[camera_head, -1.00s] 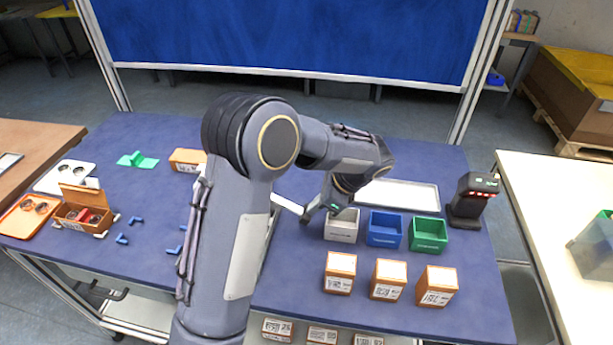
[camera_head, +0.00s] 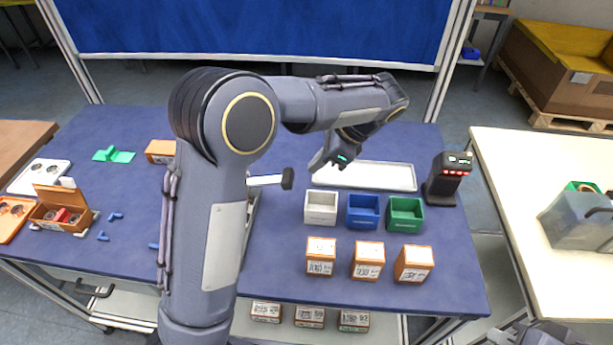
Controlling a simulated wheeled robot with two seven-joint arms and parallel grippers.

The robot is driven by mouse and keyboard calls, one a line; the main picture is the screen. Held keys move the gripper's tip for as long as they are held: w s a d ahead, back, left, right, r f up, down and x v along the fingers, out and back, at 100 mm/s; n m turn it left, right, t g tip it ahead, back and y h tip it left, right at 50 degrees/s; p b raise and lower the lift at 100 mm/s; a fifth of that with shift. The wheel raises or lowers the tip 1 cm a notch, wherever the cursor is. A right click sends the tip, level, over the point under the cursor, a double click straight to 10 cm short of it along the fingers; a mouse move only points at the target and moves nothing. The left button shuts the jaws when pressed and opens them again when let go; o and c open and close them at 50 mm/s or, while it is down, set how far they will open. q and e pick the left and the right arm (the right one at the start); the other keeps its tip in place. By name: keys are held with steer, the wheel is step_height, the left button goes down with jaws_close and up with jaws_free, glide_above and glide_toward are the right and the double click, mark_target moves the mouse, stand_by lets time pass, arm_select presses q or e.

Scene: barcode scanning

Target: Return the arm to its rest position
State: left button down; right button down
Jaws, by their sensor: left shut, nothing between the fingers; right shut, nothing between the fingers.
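My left arm rises through the middle of the head view and bends right at the elbow. My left gripper (camera_head: 319,164) is small and dark here, points down and left, and is shut and empty. It is apart from the boxes and bins. A pale bar with a dark end (camera_head: 287,178) sticks out from behind the forearm; what it belongs to is hidden. My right gripper is out of view; only a grey piece, probably of my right arm, shows at the bottom right.
White (camera_head: 320,208), blue (camera_head: 362,211) and green bins (camera_head: 405,214) stand in a row, with three labelled boxes (camera_head: 367,262) in front. A white tray (camera_head: 385,176) and a black scanner (camera_head: 447,178) stand behind. An open brown box (camera_head: 52,214) is at left.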

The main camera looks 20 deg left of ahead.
arm_select(q)
steer(key=shift+v, duration=0.95)
steer(key=shift+r, duration=0.1)
